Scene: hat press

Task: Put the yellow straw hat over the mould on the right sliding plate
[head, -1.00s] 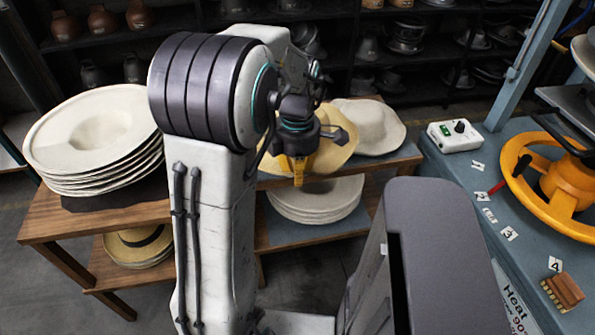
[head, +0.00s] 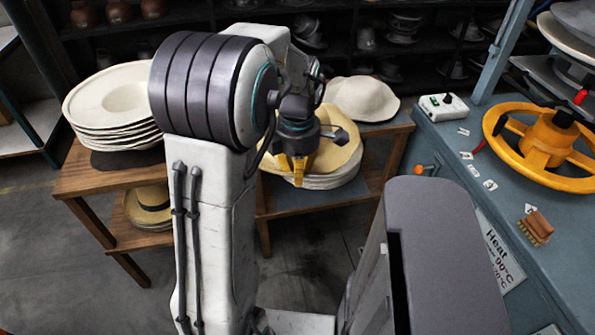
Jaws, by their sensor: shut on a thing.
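The yellow straw hat (head: 340,151) hangs from my gripper (head: 299,181), in the middle of the head view. My gripper is shut on its near brim, and my arm hides the hat's left part. In the picture the hat overlaps the pale hat stack on the lower shelf behind it. The press (head: 575,48) is only partly in view at the right edge, with grey plates and a pale rounded shape. I cannot tell the right sliding plate or its mould there.
A wooden stand (head: 80,180) carries a stack of white hats (head: 115,100), with straw hats (head: 150,207) below. A pale hat (head: 362,98) lies on the other stand. The blue press bench (head: 450,150) bears a yellow handwheel (head: 545,140), control box (head: 443,105) and brush (head: 535,228). Grey floor lies between.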

